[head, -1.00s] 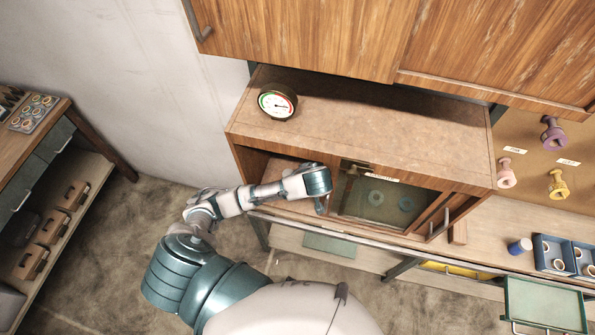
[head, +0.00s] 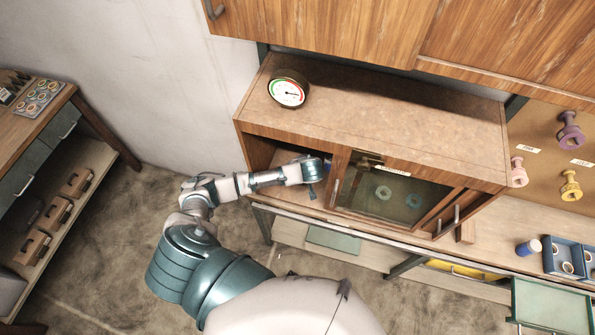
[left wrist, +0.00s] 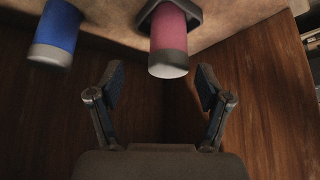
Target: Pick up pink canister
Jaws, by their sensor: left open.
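The pink canister (left wrist: 174,35) shows in the left wrist view at the top centre, with a grey end towards me and a dark hexagonal collar around its far part. A blue canister (left wrist: 56,30) stands to its left. My left gripper (left wrist: 161,72) is open and empty; its two fingers lie either side of and below the pink canister's near end, apart from it. In the head view the left gripper (head: 312,190) is at the open left compartment of the wooden cabinet (head: 390,125). I cannot make out the pink canister in the head view. My right gripper is not in view.
Dark wood walls (left wrist: 250,115) surround the gripper in the wrist view. A glass door (head: 395,198) closes the cabinet's middle, right of my arm. A round gauge (head: 287,91) stands on top. Spools, blue trays and a green tray (head: 550,305) are at the right.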

